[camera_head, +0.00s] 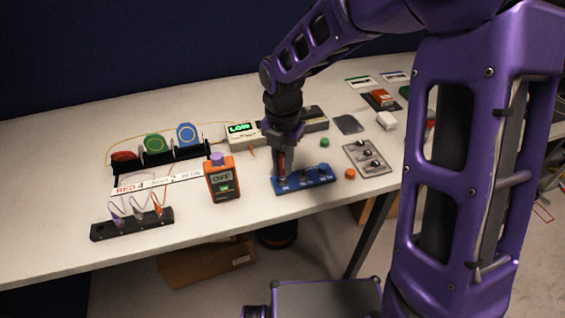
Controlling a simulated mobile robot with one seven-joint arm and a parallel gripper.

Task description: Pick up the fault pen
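A slim red pen-like thing (282,165), which may be the fault pen, shows at the left end of a blue block (318,183) near the table's front edge. My gripper (283,170) points down over that end of the block, with its fingers around or right beside the red thing. I cannot tell whether the fingers touch it or are closed on it. The lower end of the red thing meets the block, and the fingers partly hide it. Small markings on the block are too small to read.
An orange meter reading OFF (222,180) stands close left of the block. A grey plate with knobs (367,158), an orange button (350,173) and a green one (325,142) lie right. A LOW display box (242,133) is behind. Wires and coloured spools fill the left.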

